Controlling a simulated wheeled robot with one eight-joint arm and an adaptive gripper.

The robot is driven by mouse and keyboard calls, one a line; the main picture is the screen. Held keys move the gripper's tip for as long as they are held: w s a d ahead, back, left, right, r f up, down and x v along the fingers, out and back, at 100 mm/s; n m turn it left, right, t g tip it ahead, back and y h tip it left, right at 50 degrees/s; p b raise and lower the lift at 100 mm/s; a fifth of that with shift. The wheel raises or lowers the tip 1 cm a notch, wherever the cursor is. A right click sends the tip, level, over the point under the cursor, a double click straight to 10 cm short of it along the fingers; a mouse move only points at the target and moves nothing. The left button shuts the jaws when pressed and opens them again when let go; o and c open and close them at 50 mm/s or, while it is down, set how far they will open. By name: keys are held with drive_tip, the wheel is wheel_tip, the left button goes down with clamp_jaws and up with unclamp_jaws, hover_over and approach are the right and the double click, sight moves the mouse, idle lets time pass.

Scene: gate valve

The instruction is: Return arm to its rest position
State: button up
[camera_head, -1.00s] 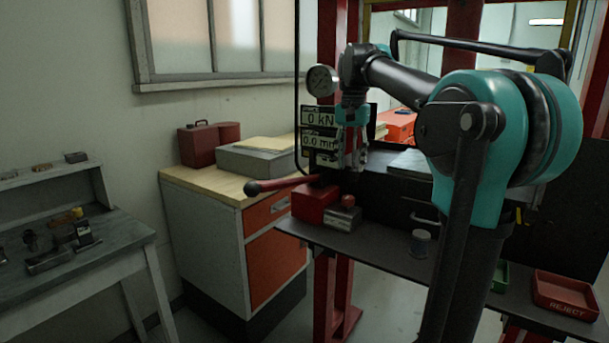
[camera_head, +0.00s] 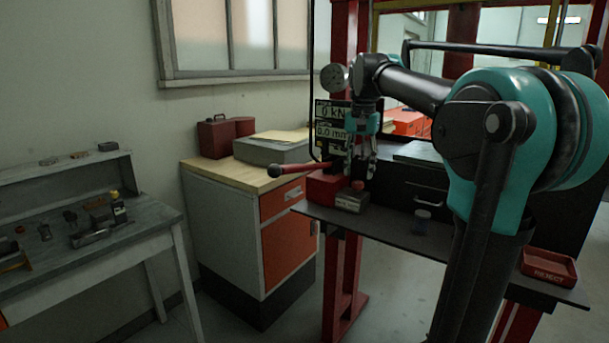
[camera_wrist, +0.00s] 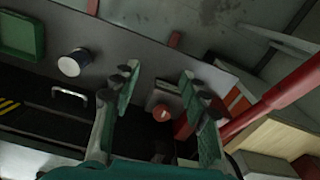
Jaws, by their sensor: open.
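My gripper (camera_head: 361,168) points downward over the left end of the dark bench shelf, in front of the display panel. It is open and empty; in the wrist view its two fingers (camera_wrist: 166,100) stand apart. Between and beyond the fingers is a small grey block with a red knob (camera_wrist: 163,108). The same block (camera_head: 351,202) sits on the shelf below my gripper in the head view. A red lever (camera_head: 295,170) reaches left from the red pump body (camera_head: 322,186), close beside my gripper. In the wrist view the lever (camera_wrist: 275,105) lies right of the fingers.
The dark shelf (camera_head: 395,238) holds a small round container (camera_head: 422,220) and a red REJECT tray (camera_head: 549,268). A pressure gauge (camera_head: 335,77) is near my wrist. An orange-fronted cabinet (camera_head: 285,245) and a grey workbench (camera_head: 80,245) stand left. A green tray (camera_wrist: 22,35) shows in the wrist view.

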drive_tip(key=s+d+f+n+t, duration=0.1)
drive_tip(key=s+f, duration=0.6)
drive_tip(key=f, duration=0.4)
drive_tip(key=s+d+f+n+t, duration=0.1)
drive_tip(key=s+f+n, duration=0.1)
drive_tip(key=s+f, duration=0.5)
drive_tip(key=s+d+f+n+t, duration=0.1)
drive_tip(key=s+f, duration=0.6)
drive_tip(key=f, duration=1)
drive_tip(key=shift+s+d+n+t, duration=0.25)
drive_tip(key=shift+d+n+t, duration=0.15)
drive_tip(key=shift+d+n, duration=0.15)
